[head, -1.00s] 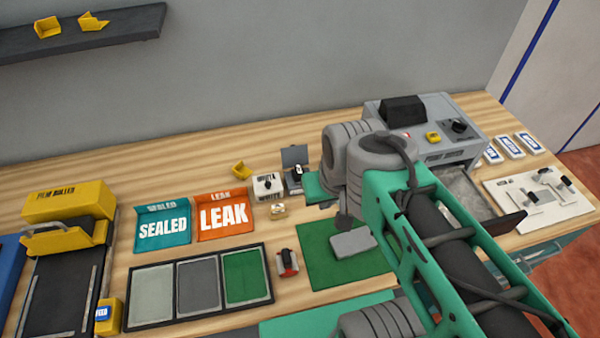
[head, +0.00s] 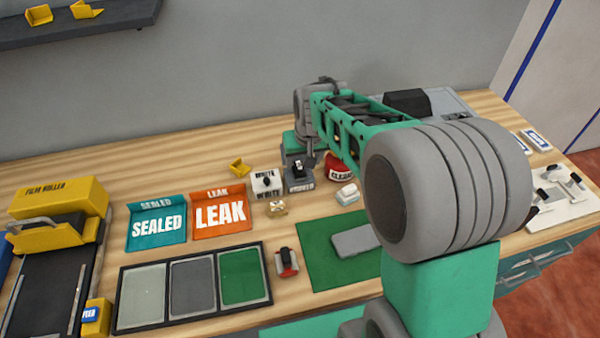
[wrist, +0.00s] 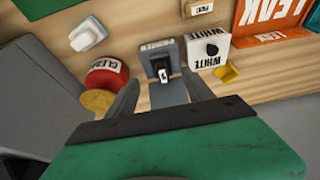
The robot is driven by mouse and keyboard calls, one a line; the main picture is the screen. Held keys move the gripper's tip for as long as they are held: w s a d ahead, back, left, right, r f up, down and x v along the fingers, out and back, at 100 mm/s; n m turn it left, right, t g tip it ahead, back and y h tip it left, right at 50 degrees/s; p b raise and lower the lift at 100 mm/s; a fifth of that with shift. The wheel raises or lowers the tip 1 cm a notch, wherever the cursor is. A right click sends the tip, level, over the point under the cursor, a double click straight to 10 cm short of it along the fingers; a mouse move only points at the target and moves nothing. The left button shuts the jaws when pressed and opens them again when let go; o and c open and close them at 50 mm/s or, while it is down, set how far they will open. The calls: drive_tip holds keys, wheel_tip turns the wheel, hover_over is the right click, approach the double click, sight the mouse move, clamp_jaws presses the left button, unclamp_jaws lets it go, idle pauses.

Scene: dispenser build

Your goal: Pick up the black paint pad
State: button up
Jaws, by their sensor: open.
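A dark grey holder (head: 300,186) with a pale label stands on the bench. A small black piece (wrist: 163,74) with a white mark sits at its front, which I take as the black paint pad; the label is too blurred to read surely. My gripper (wrist: 163,84) is open and empty in the wrist view, its two fingers on either side of the holder's grey back part. I cannot tell whether they touch it. In the head view my gripper (head: 298,158) is above and behind the holder, its fingertips mostly hidden.
A white box (head: 266,183) labelled WHITE with a black knob stands close left of the holder. A red round container (head: 340,166) and a white block (head: 347,194) are close right. A yellow piece (head: 239,169) lies behind left. Bare wood is at the back left.

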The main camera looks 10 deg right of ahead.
sight(299, 166)
drive_tip(key=x, duration=0.4)
drive_tip(key=w+p+x, duration=0.1)
drive_tip(key=x, duration=0.3)
drive_tip(key=shift+w+a+r, duration=0.15)
drive_tip(key=shift+r, duration=0.15)
drive_tip(key=shift+t, duration=0.3)
drive_tip(key=shift+c, duration=0.4)
clamp_jaws()
